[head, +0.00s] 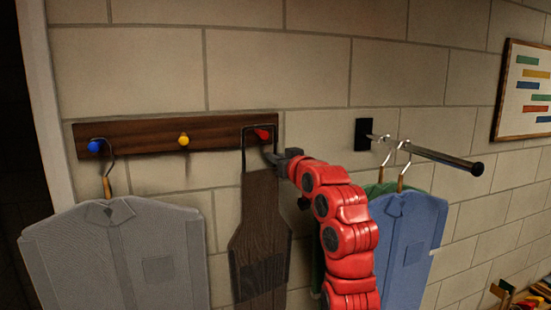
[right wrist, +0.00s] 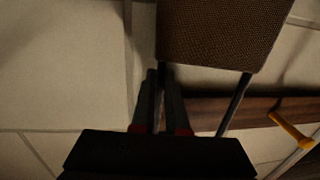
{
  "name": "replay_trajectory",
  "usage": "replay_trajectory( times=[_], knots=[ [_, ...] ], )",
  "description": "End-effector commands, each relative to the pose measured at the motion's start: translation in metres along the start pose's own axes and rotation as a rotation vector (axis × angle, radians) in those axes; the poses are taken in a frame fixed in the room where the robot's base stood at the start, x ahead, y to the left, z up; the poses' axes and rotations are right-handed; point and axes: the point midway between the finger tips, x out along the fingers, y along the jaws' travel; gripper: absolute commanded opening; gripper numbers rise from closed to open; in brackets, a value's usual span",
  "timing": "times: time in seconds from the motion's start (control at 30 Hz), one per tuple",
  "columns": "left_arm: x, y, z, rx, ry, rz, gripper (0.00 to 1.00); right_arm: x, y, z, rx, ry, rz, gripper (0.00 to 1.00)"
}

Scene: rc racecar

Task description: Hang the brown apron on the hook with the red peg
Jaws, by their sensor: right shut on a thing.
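The brown apron (head: 262,225) hangs below the right end of the dark wooden rack, its dark neck loop (head: 244,150) rising to the red peg (head: 262,134). The loop frames the peg in the head view; I cannot tell whether it bears on it. My right gripper (head: 272,158) is shut on the right side of the loop, just below the red peg. In the right wrist view the fingers (right wrist: 160,100) close on one strap, with the apron's top edge (right wrist: 220,35) above. The red peg is not seen there. My left gripper is not in view.
The rack (head: 138,137) also bears a yellow peg (head: 183,139), empty, and a blue peg (head: 95,146) with a grey shirt (head: 120,255). A blue shirt (head: 405,235) hangs from a metal rail (head: 440,157) right of my arm. A framed board (head: 525,90) is far right.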

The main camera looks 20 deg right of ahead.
Motion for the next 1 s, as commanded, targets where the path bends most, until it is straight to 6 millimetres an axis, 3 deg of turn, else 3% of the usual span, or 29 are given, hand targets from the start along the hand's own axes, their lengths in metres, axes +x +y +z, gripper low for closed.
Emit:
replay_trajectory(
  times=[0.27, 0.3, 0.5, 0.83, 1.0],
  knots=[
    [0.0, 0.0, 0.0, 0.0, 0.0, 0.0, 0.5, 0.0, 0.0, -0.001, 0.0, 0.002, 0.0, 0.0],
    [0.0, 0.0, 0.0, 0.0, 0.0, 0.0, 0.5, 0.0, 0.0, -0.001, 0.0, 0.002, 0.0, 0.15],
    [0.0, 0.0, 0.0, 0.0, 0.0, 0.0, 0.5, 0.0, 0.0, -0.001, 0.0, 0.001, 0.0, 0.47],
    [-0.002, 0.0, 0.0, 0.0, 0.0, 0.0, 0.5, -0.003, 0.0, 0.001, -0.001, 0.0, 0.0, 0.47],
    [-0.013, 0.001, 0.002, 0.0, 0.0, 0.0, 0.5, -0.022, 0.001, 0.003, 0.0, 0.004, 0.002, 0.47]
  ],
)
